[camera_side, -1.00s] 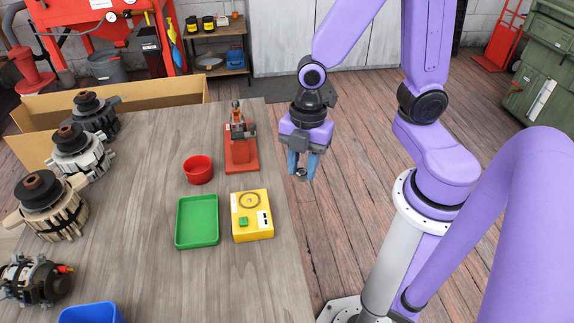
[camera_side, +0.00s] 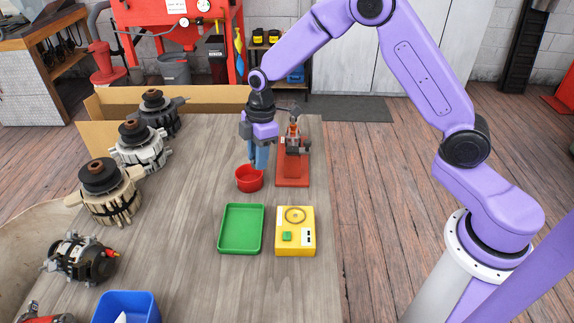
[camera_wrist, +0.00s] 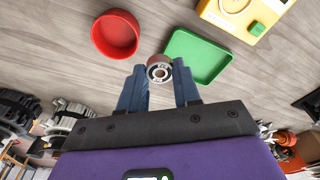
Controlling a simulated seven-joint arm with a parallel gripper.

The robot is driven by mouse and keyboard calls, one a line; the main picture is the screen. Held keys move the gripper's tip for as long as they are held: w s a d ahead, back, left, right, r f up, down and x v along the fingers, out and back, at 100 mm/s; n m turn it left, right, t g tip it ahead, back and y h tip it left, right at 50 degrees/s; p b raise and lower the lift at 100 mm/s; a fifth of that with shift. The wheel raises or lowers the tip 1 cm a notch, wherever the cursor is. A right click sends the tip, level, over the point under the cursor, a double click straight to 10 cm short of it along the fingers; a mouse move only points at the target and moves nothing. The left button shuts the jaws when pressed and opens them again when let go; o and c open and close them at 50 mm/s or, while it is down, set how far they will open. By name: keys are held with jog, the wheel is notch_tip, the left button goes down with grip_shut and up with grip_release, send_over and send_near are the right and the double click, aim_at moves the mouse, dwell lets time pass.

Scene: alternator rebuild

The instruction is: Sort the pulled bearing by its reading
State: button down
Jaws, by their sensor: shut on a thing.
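My gripper (camera_side: 261,158) is above the red bowl (camera_side: 250,184) in the side view, its fingers pointing down. In the wrist view the blue fingers (camera_wrist: 160,80) are shut on a small metal ring bearing (camera_wrist: 159,71). The bearing is hidden in the side view. The red bowl (camera_wrist: 115,35) looks empty in the wrist view. The green tray (camera_side: 240,251) also looks empty and stands next to the yellow tester (camera_side: 308,247), which has a round dial and a green button. I cannot read its display.
Several alternators (camera_side: 110,190) line the table's left side. A blue bin (camera_side: 126,306) is at the front. The wooden table (camera_side: 185,235) is clear left of the tray.

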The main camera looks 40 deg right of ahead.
jog(key=shift+m, duration=0.8)
jog(key=shift+w+d+f, duration=0.35)
jog(key=shift+w+f, duration=0.85)
jog(key=shift+f, duration=0.1)
jog(key=shift+w+d+f, duration=0.3)
jog(key=shift+w+f, duration=0.95)
jog(key=shift+w+d+f, duration=0.35)
jog(key=shift+w+f, duration=0.85)
jog(key=shift+f, duration=0.1)
jog(key=shift+f, duration=0.55)
jog(key=c, duration=0.7)
grip_release()
jog(key=c, duration=0.4)
notch_tip(320, 180, up, 8)
dwell(0.5)
